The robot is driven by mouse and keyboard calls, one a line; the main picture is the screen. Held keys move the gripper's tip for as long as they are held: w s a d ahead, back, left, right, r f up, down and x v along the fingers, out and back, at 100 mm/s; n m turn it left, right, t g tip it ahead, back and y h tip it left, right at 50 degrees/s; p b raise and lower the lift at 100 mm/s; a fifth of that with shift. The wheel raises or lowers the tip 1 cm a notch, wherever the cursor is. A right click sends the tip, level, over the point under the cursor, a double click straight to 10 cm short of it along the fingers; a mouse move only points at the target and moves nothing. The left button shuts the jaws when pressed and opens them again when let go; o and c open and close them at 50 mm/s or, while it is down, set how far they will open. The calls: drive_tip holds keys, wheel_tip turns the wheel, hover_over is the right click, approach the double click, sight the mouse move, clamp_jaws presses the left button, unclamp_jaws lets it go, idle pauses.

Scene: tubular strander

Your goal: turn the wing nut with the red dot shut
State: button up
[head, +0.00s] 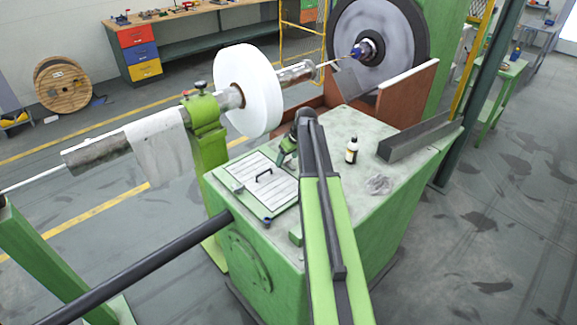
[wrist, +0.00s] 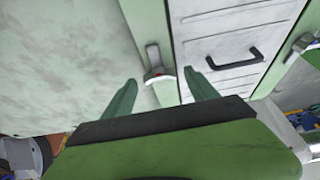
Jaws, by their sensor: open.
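The wing nut with the red dot (wrist: 154,62) is a small grey metal piece on the green rim of a hatch, in the wrist view. Its long wing points up in the picture, roughly along the rim, and the red dot is near its lower end. My gripper (wrist: 161,77) is open, with one green finger on each side of the nut's lower end; I see no clear contact. In the head view my gripper (head: 288,152) is over the far right corner of the hatch lid (head: 262,188), and this nut is hidden by my arm.
The lid has a black handle (wrist: 235,58). Another wing nut (wrist: 303,42) sits on the opposite rim. A small bottle (head: 352,150), a crumpled rag (head: 379,185) and a grey steel channel (head: 415,138) are on the machine top. A big white reel (head: 250,90) stands behind.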

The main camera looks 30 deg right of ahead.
drive_tip(key=shift+d, duration=0.1)
drive_tip(key=c, duration=1.4)
drive_tip(key=shift+o, duration=0.2)
drive_tip(key=shift+m, duration=0.3)
drive_tip(key=m, duration=0.1)
drive_tip(key=m+h, duration=0.1)
drive_tip(key=m, duration=0.1)
drive_tip(key=shift+a+h, duration=0.25)
drive_tip(key=shift+h, duration=0.05)
drive_tip(key=m, duration=0.2)
drive_tip(key=m+h, duration=0.1)
drive_tip(key=m, duration=0.1)
drive_tip(key=shift+w+a+m+g+h, duration=0.1)
drive_tip(key=shift+m+g+h, duration=0.2)
drive_tip(key=shift+m+g, duration=0.1)
drive_tip(key=m+g+h, duration=0.1)
drive_tip(key=m, duration=0.3)
drive_tip(key=shift+w+m, duration=0.1)
drive_tip(key=shift+m, duration=0.2)
drive_tip(key=m+g, duration=0.1)
drive_tip(key=m, duration=0.1)
drive_tip(key=m+h, duration=0.1)
drive_tip(key=m, duration=0.1)
drive_tip(key=shift+w+a+m+g, duration=0.1)
drive_tip(key=shift+m+g, duration=0.3)
